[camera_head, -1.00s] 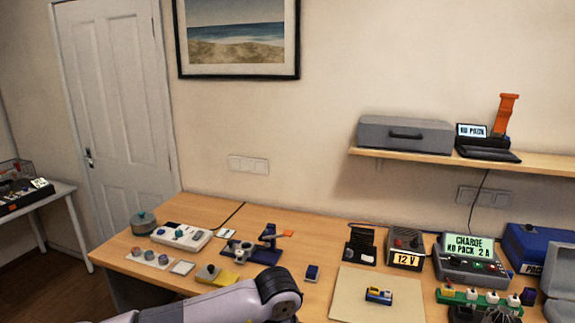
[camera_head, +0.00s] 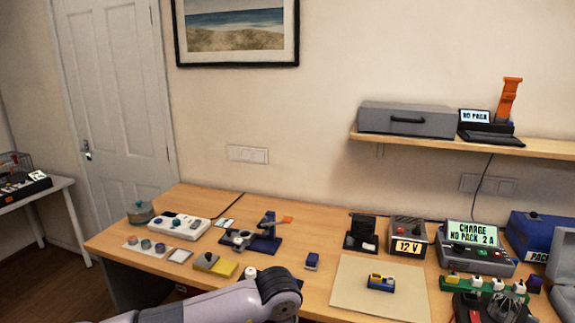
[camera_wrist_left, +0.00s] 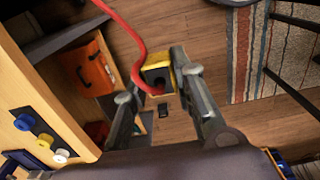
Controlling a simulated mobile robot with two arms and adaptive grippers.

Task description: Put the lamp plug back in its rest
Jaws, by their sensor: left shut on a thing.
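A yellow plug-like block (camera_wrist_left: 157,58) with a dark end and a red cable (camera_wrist_left: 137,38) shows in the left wrist view. I take it to be the lamp plug. My left gripper (camera_wrist_left: 160,72) is shut on it, one finger on each side. It is held clear of the wooden floor, beside the furniture at the left. In the head view my left arm comes in at the bottom, and its gripper and the plug are out of sight below the picture. I cannot tell which thing is the plug's rest.
In the left wrist view, a wooden panel with several coloured pegs (camera_wrist_left: 24,122) and an orange box (camera_wrist_left: 97,74) are at the left; a striped rug (camera_wrist_left: 245,50) lies at the right. In the head view the bench (camera_head: 190,288) carries a yellow-based block (camera_head: 215,264), a beige mat (camera_head: 348,290) and several devices.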

